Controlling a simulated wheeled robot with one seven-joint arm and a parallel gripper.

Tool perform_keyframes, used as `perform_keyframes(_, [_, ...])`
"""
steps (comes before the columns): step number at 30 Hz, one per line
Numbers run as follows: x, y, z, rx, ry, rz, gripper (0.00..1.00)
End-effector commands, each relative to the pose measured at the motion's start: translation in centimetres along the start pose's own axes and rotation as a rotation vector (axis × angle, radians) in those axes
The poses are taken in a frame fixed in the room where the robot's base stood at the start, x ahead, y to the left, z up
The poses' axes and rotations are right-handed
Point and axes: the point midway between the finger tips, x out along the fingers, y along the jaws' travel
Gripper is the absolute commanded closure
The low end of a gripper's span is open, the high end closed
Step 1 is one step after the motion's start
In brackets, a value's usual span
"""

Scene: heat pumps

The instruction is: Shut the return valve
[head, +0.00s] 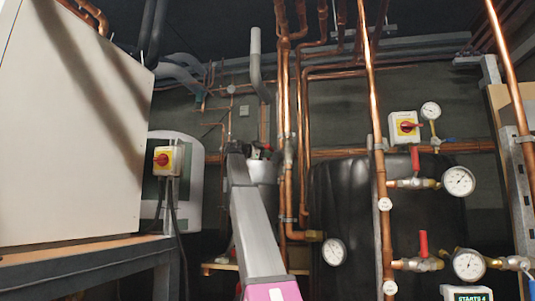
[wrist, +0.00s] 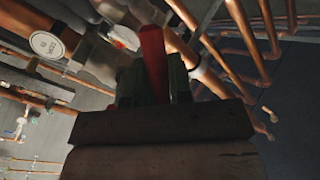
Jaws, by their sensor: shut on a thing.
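In the wrist view a red lever handle (wrist: 152,55) stands between the two dark fingers of my gripper (wrist: 153,86), which is shut on it. The lever sits by a copper pipe, and its valve body is mostly hidden behind the gripper. A round white tag (wrist: 47,45) hangs at the upper left of that view; its lettering is too blurred to read. In the head view my gripper (head: 262,151) is small and far off at the end of my arm, with a bit of red beside it. I cannot tell from any label whether this is the return valve.
Vertical copper pipes (head: 374,120) stand right of my arm. Two other red-levered valves, upper (head: 415,158) and lower (head: 423,243), sit near gauges on the right. A white cabinet (head: 70,130) on a bench fills the left. A black tank (head: 345,195) stands behind the pipes.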

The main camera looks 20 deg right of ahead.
Motion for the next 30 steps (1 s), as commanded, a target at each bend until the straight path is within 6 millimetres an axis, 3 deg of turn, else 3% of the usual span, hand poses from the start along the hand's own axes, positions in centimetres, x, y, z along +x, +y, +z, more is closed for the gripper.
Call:
perform_keyframes(18, [-1.6, 3.4, 1.8, 0.382, 0.283, -0.172, 1.0])
perform_keyframes(30, [-1.9, 4.6, 3.3, 0.577, 0.424, -0.259, 1.0])
